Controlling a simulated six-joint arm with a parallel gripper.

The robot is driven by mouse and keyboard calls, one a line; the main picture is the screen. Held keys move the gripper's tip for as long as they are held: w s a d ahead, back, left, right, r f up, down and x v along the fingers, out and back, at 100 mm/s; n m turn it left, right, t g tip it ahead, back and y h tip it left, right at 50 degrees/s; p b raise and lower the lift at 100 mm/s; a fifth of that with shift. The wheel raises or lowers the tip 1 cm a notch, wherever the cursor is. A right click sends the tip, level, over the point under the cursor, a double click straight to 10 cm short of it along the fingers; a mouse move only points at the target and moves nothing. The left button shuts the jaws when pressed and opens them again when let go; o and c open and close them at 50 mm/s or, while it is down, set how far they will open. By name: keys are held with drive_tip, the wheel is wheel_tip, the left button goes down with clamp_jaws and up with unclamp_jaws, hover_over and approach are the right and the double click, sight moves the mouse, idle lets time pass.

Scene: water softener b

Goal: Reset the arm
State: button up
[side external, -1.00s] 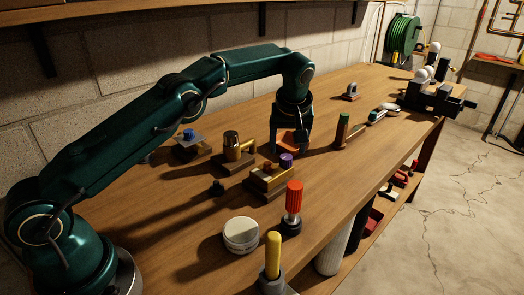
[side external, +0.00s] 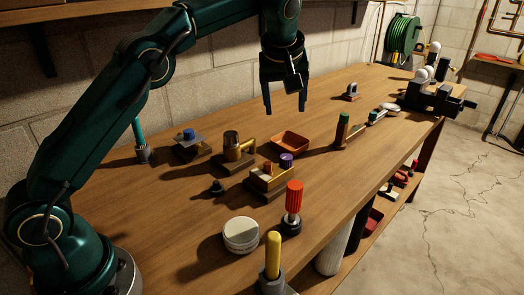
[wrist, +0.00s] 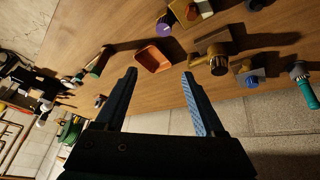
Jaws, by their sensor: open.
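My gripper (side external: 285,108) is open and empty, raised well above the workbench (side external: 350,185), with its fingers pointing down. In the wrist view my gripper's two fingers (wrist: 160,75) stand wide apart with nothing between their tips. An orange tray (side external: 291,139) sits on the bench below my gripper. The tray also shows in the wrist view (wrist: 153,57), ahead of the fingers and apart from them.
A brass valve body (side external: 235,148), a block with a purple knob (side external: 268,181), a red-handled tool (side external: 293,200), a yellow-handled tool (side external: 272,255), a white round tin (side external: 240,235) and a teal-handled tool (side external: 139,135) stand on the bench. A dark vise (side external: 430,97) is at the far end.

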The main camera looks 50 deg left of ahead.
drive_tip(key=s+r+m+t+h, duration=0.1)
drive_tip(key=s+r+m, duration=0.1)
drive_tip(key=s+r, duration=0.35)
drive_tip(key=s+r+m+t, duration=0.1)
drive_tip(key=s+r, duration=0.2)
drive_tip(key=s, duration=0.6)
drive_tip(key=s+d+f+m+h, duration=0.2)
drive_tip(key=s+f+m, duration=0.4)
drive_tip(key=s+f, duration=0.6)
drive_tip(key=shift+s+d+g, duration=0.4)
drive_tip(key=shift+s+d, duration=0.15)
